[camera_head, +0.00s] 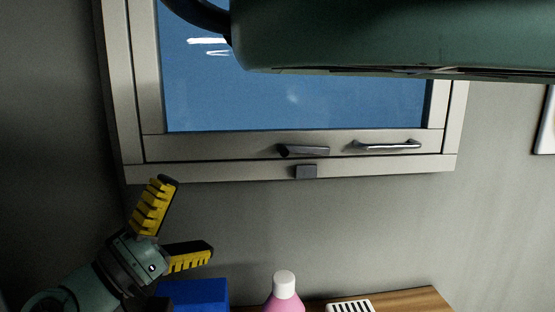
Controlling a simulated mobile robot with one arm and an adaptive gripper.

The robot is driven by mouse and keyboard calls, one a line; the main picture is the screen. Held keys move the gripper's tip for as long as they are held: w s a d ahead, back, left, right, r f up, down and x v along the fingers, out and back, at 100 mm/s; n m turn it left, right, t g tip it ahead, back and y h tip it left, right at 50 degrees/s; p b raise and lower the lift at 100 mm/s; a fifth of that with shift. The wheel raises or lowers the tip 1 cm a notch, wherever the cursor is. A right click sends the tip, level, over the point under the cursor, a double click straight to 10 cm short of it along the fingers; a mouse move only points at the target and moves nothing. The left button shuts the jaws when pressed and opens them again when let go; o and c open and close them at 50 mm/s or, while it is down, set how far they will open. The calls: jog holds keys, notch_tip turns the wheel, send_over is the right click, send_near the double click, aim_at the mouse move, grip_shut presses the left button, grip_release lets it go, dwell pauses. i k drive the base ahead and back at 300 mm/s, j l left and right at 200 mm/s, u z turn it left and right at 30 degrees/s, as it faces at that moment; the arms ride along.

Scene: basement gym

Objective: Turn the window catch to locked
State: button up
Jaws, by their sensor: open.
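The window (300,100) with a pale frame and blue pane is on the wall ahead. A dark catch lever (303,151) sits on the lower rail of its sash, lying nearly level. A small dark keeper block (306,172) is on the fixed frame just below it, and the lever looks apart from it. A silver bar handle (386,145) is on the same rail, right of the catch. My gripper (188,222) is at the lower left, below and left of the catch. Its yellow-padded fingers are spread wide with nothing between them.
A wooden surface (420,300) at the bottom holds a pink bottle with a white cap (285,290), a blue box (200,293) and a white slotted item (350,306). My own arm covers the upper part of the window. The wall right of the gripper is clear.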

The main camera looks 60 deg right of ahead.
aim_at(283, 150)
jog(key=k, duration=1)
